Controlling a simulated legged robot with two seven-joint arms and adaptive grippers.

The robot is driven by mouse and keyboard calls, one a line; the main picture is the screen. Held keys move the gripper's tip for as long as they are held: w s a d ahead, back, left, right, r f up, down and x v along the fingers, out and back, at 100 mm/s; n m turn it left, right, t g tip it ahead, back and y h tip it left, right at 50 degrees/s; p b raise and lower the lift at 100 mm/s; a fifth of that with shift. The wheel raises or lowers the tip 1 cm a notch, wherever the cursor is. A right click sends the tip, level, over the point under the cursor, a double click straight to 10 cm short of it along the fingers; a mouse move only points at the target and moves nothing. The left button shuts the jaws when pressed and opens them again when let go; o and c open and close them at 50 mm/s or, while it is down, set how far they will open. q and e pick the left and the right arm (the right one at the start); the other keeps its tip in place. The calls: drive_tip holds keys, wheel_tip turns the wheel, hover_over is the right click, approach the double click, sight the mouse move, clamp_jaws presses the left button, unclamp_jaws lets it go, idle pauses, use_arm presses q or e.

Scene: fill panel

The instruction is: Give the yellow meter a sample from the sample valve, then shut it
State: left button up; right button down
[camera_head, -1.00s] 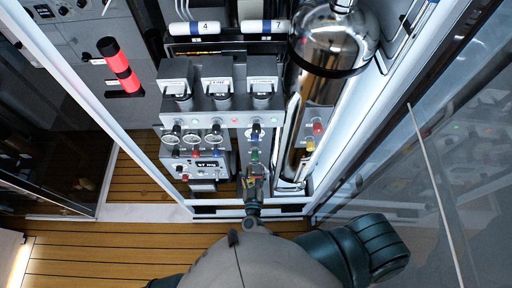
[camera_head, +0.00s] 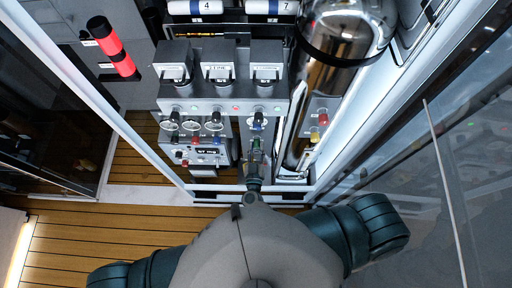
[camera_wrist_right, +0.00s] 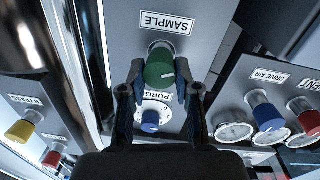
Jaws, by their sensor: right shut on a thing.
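The sample valve has a green knob (camera_wrist_right: 160,68) under an upside-down SAMPLE label (camera_wrist_right: 167,22) in the right wrist view. My right gripper (camera_wrist_right: 160,92) has one finger on each side of this knob and is shut on it. In the head view my right gripper (camera_head: 256,150) reaches up to the lower middle of the panel and largely covers the knob. I cannot pick out a yellow meter in either view. My left gripper is not in view.
A blue PURGE knob (camera_wrist_right: 150,120) sits just below the green one. A yellow BYPASS knob (camera_wrist_right: 20,130) and a red knob (camera_wrist_right: 52,158) are at left. A shiny cylinder (camera_head: 325,75) stands right of the gripper.

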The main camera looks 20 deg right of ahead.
drive_tip(key=shift+d, duration=0.1)
drive_tip(key=shift+m, duration=0.3)
drive_tip(key=shift+m+p, duration=0.5)
drive_tip(key=shift+m, duration=0.3)
drive_tip(key=m, duration=0.2)
drive_tip(key=shift+f+m+p, duration=0.1)
drive_tip(key=shift+m+p, duration=0.2)
drive_tip(key=shift+p, duration=0.05)
drive_tip(key=m, duration=0.3)
drive_tip(key=shift+s+f, duration=0.1)
drive_tip(key=m, duration=0.4)
drive_tip(key=shift+y, duration=0.4)
drive_tip(key=m+b, duration=0.1)
drive_tip(key=m, duration=0.4)
drive_tip(key=shift+f, duration=0.2)
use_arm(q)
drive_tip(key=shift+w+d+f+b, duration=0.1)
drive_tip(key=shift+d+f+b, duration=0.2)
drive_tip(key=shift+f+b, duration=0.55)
use_arm(e)
drive_tip(key=m, duration=0.5)
drive_tip(key=shift+f, duration=0.1)
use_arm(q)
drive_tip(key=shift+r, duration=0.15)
use_arm(e)
drive_tip(key=shift+m+y, duration=0.3)
drive_tip(key=shift+y, duration=0.1)
